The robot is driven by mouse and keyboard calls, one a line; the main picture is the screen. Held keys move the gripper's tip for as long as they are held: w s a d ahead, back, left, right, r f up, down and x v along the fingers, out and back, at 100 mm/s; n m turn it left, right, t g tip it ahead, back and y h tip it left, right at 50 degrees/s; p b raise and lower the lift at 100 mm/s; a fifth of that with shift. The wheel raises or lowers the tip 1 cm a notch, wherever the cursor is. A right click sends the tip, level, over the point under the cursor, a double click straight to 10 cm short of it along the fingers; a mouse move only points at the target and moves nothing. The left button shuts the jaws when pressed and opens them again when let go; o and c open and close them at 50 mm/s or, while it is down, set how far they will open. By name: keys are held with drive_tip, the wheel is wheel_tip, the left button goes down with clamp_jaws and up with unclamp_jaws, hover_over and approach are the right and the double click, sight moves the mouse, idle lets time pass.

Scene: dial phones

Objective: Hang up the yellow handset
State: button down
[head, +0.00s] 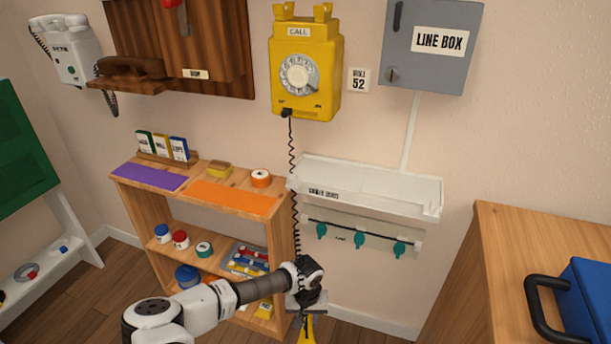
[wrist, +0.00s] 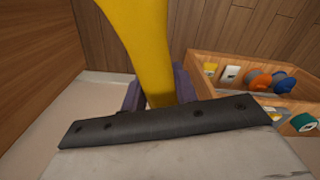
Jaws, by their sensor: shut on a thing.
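The yellow wall phone (head: 303,75) hangs on the wall at top centre, with a dial and an empty two-pronged cradle (head: 303,13) on top. A coiled black cord (head: 292,165) runs down from it toward my gripper. My gripper (head: 307,312) is low in front of the shelf and well below the phone. It is shut on the yellow handset (head: 309,329), whose lower part leaves the head view at the bottom edge. In the wrist view the yellow handset (wrist: 140,40) passes between my purple-grey fingers (wrist: 158,92). Its far end is out of view.
A wooden shelf (head: 200,187) with cans and cards stands left of the cord. A white wall tray (head: 365,190) and a rack with teal hooks (head: 360,242) stick out right of it. A grey line box (head: 430,45) is right of the phone. A wooden cabinet (head: 530,235) stands at right.

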drive_tip(key=shift+a, duration=0.15)
idle(0.3)
drive_tip(key=s+d+f, duration=0.4)
drive_tip(key=d+f, duration=0.1)
drive_tip(key=d, duration=0.1)
drive_tip(key=shift+d+f, duration=0.25)
drive_tip(key=shift+d, duration=0.15)
